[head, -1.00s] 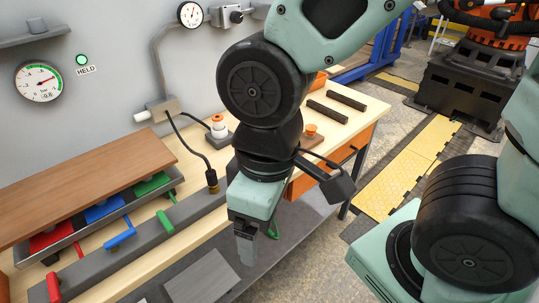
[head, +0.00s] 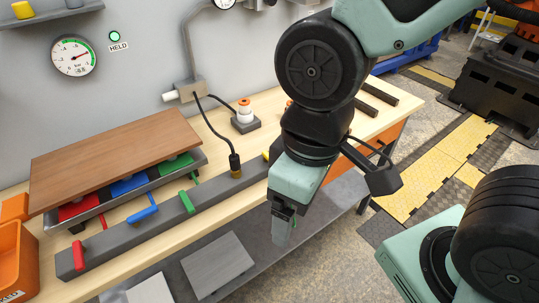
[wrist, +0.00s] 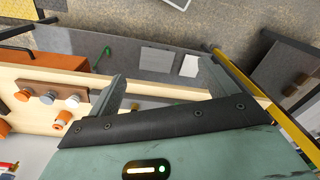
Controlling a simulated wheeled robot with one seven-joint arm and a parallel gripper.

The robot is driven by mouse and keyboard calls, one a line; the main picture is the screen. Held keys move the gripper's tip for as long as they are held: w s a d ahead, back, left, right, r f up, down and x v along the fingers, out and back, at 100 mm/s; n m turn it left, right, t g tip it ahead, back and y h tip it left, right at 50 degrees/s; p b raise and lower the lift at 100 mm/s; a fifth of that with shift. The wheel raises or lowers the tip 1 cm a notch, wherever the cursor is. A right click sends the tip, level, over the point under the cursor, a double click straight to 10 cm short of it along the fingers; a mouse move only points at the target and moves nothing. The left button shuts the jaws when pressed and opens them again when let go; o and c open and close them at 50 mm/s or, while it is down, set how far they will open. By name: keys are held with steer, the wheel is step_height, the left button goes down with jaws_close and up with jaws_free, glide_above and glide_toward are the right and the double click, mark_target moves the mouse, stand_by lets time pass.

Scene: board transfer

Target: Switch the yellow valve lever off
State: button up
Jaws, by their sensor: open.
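A small yellow piece (head: 266,156), probably the yellow valve lever, shows at the right part of the grey valve bar (head: 112,237) in the head view. My arm and hand hide most of what lies there, so its position cannot be told. Red (head: 80,255), blue (head: 143,215) and green (head: 187,203) levers sit along the same bar to its left. My gripper (head: 283,228) points down in front of the bench, right of the bar. In the wrist view my gripper (wrist: 162,70) has its two fingers spread, with nothing between them.
A brown board (head: 115,160) rests over red, blue and green pads in a tray. A gauge (head: 73,57) and a lit green lamp marked HELD (head: 115,35) are on the wall. A black cable reaches the bar. An orange bin (head: 15,260) stands left. Grey panels (head: 217,266) lie below.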

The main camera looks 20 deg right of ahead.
steer(key=c, duration=0.5)
steer(key=shift+w+f, duration=0.1)
steer(key=shift+w, duration=0.25)
steer(key=c, duration=0.5)
steer(key=w+n, duration=0.1)
steer(key=w+f+n, duration=0.1)
steer(key=w, duration=0.1)
steer(key=shift+a, duration=0.2)
jaws_close()
steer(key=w+d+f+n+y, duration=0.1)
steer(key=w+n, duration=0.4)
steer(key=w, duration=0.5)
steer(key=w+d+f+n+g+y, duration=0.1)
steer(key=w+d+f+n, duration=0.3)
steer(key=w, duration=0.7)
steer(key=shift+w+f+n+y, duration=0.15)
steer(key=shift+w+n+y, duration=0.25)
steer(key=shift+n, duration=0.6)
steer(key=shift+s, duration=0.15)
